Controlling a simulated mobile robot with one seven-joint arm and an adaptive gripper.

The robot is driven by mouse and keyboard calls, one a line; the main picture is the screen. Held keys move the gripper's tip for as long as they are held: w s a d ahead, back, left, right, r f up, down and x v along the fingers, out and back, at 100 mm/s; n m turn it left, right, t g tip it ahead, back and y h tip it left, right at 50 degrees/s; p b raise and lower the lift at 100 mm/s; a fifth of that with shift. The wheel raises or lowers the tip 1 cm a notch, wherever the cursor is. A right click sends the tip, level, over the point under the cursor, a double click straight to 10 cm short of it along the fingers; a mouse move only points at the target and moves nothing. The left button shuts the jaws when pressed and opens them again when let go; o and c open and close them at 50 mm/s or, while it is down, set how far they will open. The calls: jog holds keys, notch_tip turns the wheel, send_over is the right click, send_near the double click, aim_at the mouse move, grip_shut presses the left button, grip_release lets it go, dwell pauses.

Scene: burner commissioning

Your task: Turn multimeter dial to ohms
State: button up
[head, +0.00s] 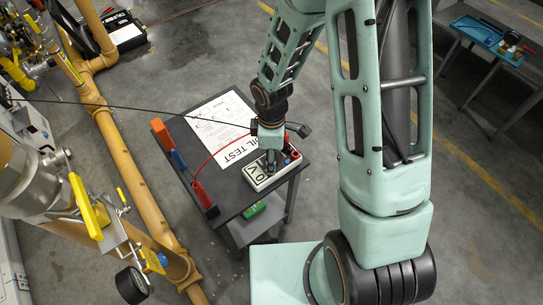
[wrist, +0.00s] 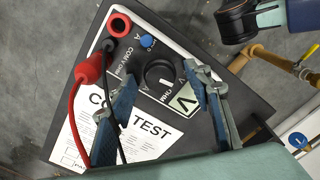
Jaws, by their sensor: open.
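The multimeter (head: 257,181) lies on the dark cart top, partly hidden by my gripper in the head view. In the wrist view, the multimeter (wrist: 179,50) shows its round black dial (wrist: 158,70) with a white mark. An OHM label is beside the dial, and the display (wrist: 187,99) reads V. I cannot tell exactly which label the mark points at. My gripper (wrist: 160,74) is open, with one blue-padded finger on each side of the dial. I see a gap between the fingers and the dial; their height above it is unclear. It also shows in the head view (head: 270,158).
A red probe (head: 201,194) with its lead, a blue block (head: 179,160) and an orange block (head: 161,133) are along the cart's left edge. A printed test sheet (head: 222,125) lies behind the multimeter. Yellow pipes (head: 130,165) run left of the cart (head: 215,173).

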jog(key=c, duration=1.1)
jog(key=shift+c, duration=0.2)
jog(key=shift+m, duration=0.3)
jog(key=m+b, duration=0.1)
jog(key=m, duration=0.2)
jog(key=shift+m+b, duration=0.75)
jog(key=shift+m, duration=1.35)
jog(key=o, duration=1.1)
jog(key=shift+o, duration=0.2)
